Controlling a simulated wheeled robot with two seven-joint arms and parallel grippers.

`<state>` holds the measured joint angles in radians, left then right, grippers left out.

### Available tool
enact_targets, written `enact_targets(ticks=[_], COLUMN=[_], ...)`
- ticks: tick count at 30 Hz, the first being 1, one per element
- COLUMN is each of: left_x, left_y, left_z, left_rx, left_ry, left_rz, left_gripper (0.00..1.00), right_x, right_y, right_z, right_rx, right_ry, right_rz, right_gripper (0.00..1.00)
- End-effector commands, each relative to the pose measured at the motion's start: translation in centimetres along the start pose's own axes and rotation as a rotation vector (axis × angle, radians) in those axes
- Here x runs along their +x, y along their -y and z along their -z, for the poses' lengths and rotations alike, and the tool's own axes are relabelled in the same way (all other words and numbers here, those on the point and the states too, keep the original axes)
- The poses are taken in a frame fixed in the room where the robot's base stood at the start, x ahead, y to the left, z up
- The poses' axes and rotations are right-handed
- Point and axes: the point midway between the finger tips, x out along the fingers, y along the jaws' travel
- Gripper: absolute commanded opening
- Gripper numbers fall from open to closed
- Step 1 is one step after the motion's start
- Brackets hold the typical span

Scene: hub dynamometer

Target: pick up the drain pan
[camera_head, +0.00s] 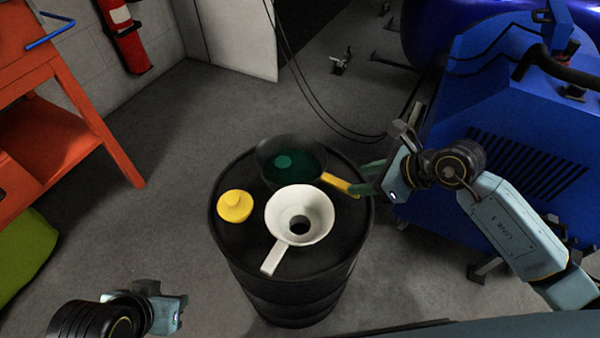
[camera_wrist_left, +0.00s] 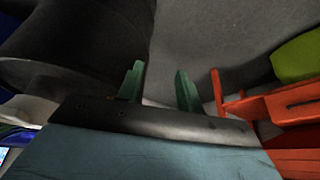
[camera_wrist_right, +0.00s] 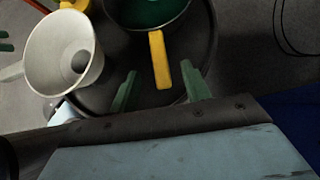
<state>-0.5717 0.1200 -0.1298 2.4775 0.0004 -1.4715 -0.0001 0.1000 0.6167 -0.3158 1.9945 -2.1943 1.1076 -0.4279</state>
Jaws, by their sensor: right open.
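The drain pan (camera_head: 290,142) is a round black pan with dark green liquid in it, resting on top of a black drum. Its yellow handle (camera_head: 338,183) points right in the head view; the right wrist view shows the handle (camera_wrist_right: 158,55) too. My right gripper (camera_head: 362,180) is open at the handle's outer end. In the right wrist view the handle end appears between its two green fingers (camera_wrist_right: 158,70), with gaps on both sides; I see no grip. My left gripper (camera_head: 182,308) is low at the left of the drum, open and empty in its wrist view (camera_wrist_left: 159,70).
The black drum (camera_head: 290,270) also carries a white funnel (camera_head: 318,205) touching or close to the pan, and a yellow cap (camera_head: 234,206). A blue machine (camera_head: 490,120) stands right. An orange cart (camera_head: 80,120) stands left. Hanging cables (camera_head: 330,125) pass behind the drum.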

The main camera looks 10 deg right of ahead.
Motion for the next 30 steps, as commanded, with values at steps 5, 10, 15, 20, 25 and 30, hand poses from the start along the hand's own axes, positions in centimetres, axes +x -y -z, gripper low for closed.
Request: enact_targets(ticks=[5, 10, 15, 20, 25, 30], left_x=[0.3, 0.1, -0.1, -0.4, -1.6, -3.1], left_y=[-0.7, -1.0, -1.2, -1.6, -2.2, -2.8], left_z=[3.4, 5.5, 6.2, 8.1, 11.0, 13.4], left_rx=[0.008, 0.012, 0.013, 0.016, 0.019, 0.02], left_ry=[-0.182, -0.29, -0.333, -0.441, -0.614, -0.783], left_rz=[-0.014, -0.022, -0.026, -0.035, -0.05, -0.066], left_gripper=[0.36, 0.36, 0.36, 0.36, 0.36, 0.36], right_x=[2.5, 3.6, 4.0, 5.0, 6.4, 7.8], right_y=[0.0, -0.1, -0.1, -0.1, -0.2, -0.2], right_z=[0.0, -0.1, -0.2, -0.6, -1.1, -1.3], right_rx=[0.001, 0.001, 0.0, 0.0, 0.001, 0.002], right_ry=[0.002, 0.003, 0.003, 0.006, 0.005, 0.004], right_rz=[-0.001, -0.001, -0.001, -0.001, -0.002, -0.002], right_gripper=[0.47, 0.47, 0.47, 0.47, 0.47, 0.47])
